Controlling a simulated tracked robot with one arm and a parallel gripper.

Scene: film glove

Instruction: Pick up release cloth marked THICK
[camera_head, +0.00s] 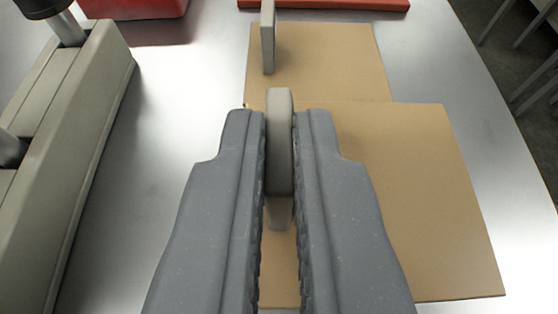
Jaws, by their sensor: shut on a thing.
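My gripper (279,135) is in the middle of the view, its two grey fingers shut on a light grey, rounded slab (280,98). I take this to be the release cloth, but no THICK marking can be read on it. The slab stands edge-on between the fingers, its top end showing past the fingertips and a lower part showing between them. A second thin grey upright piece (268,38) stands beyond it on the cardboard, apart from my gripper. Its marking cannot be read either.
Two tan cardboard sheets (420,190) lie on a shiny metal table (170,140). A long beige machine (70,130) stands along the left. A red box (135,8) and a red-orange bar (340,4) are at the back. The table's right edge drops to a dark floor.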

